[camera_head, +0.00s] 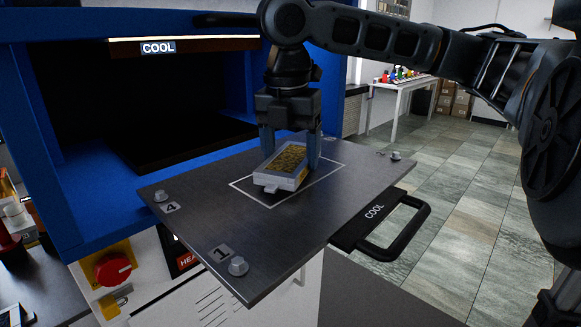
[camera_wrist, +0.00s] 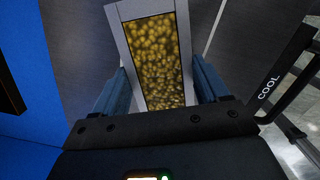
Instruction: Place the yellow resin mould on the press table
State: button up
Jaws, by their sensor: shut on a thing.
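The yellow resin mould (camera_head: 281,168) is a grey rectangular frame filled with yellow grains, with a small tab at its near end. It is at the white outlined rectangle on the dark press table (camera_head: 210,203). I cannot tell whether it touches the table. My gripper (camera_head: 290,150) points down with its blue fingers on either side of the mould, shut on it.
The blue press frame (camera_head: 80,190) with a dark opening stands at the left, behind the table. Bolts (camera_head: 238,265) stick up at the table's corners. A black handle marked COOL (camera_head: 400,220) juts out at the right. A red knob (camera_head: 113,269) is below.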

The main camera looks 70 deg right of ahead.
aim_at(289, 159)
jog(key=shift+f, duration=0.45)
jog(key=shift+f, duration=0.2)
jog(key=o, duration=1.5)
jog(key=shift+a+r, duration=0.25)
jog(key=shift+r, duration=1.7)
jog(key=shift+a+r, duration=0.2)
jog(key=shift+r, duration=1.75)
